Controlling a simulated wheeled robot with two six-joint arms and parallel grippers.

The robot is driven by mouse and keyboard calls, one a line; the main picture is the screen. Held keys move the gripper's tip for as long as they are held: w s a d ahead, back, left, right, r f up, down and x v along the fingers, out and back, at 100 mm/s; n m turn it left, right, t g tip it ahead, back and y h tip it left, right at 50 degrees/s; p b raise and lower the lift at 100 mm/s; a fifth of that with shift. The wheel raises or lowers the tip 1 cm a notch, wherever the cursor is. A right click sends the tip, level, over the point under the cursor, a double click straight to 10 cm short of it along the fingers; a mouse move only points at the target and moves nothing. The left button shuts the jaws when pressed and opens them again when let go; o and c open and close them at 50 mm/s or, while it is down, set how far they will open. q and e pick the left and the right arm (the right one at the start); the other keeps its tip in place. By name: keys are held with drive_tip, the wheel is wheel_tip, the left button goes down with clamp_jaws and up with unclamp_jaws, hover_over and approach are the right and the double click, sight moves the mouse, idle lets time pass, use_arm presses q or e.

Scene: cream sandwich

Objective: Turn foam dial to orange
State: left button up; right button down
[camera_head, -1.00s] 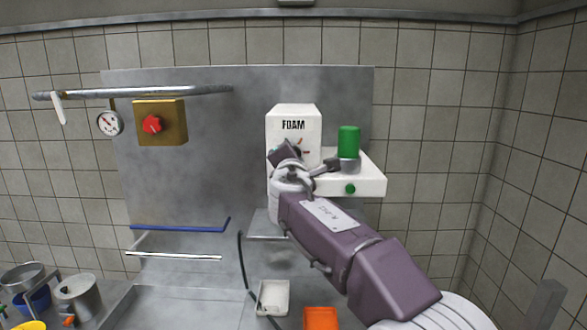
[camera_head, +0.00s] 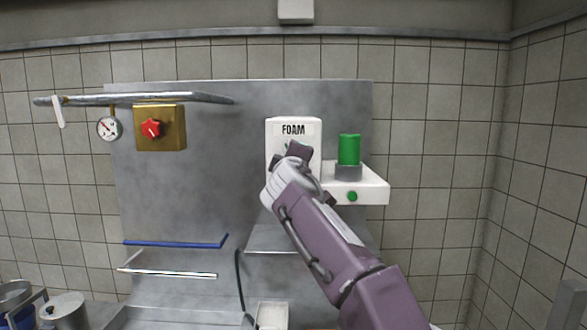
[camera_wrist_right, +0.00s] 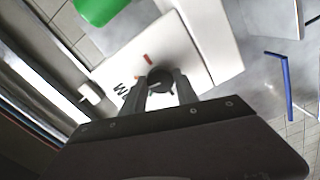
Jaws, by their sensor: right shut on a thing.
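The white foam box (camera_head: 280,140), labelled FOAM, is mounted on the steel wall panel. Its dark round dial (camera_wrist_right: 158,78) sits between my right fingers in the right wrist view, with a light pointer line on it. My right gripper (camera_wrist_right: 164,88) is shut on the dial. In the head view my right gripper (camera_head: 298,150) covers the dial and most marks. My left gripper is not in view.
A white shelf (camera_head: 370,190) with a green button and a green cylinder (camera_head: 349,149) adjoins the box at right. A brass box with a red knob (camera_head: 151,128), a gauge (camera_head: 109,128) and a blue bar (camera_head: 175,243) are at left.

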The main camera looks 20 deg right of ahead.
drive_tip(key=shift+m+b, duration=0.6)
drive_tip(key=shift+m, duration=1.3)
drive_tip(key=c, duration=0.9)
unclamp_jaws()
drive_tip(key=shift+c, duration=0.2)
drive_tip(key=b+v, duration=0.4)
drive_tip(key=v, duration=0.5)
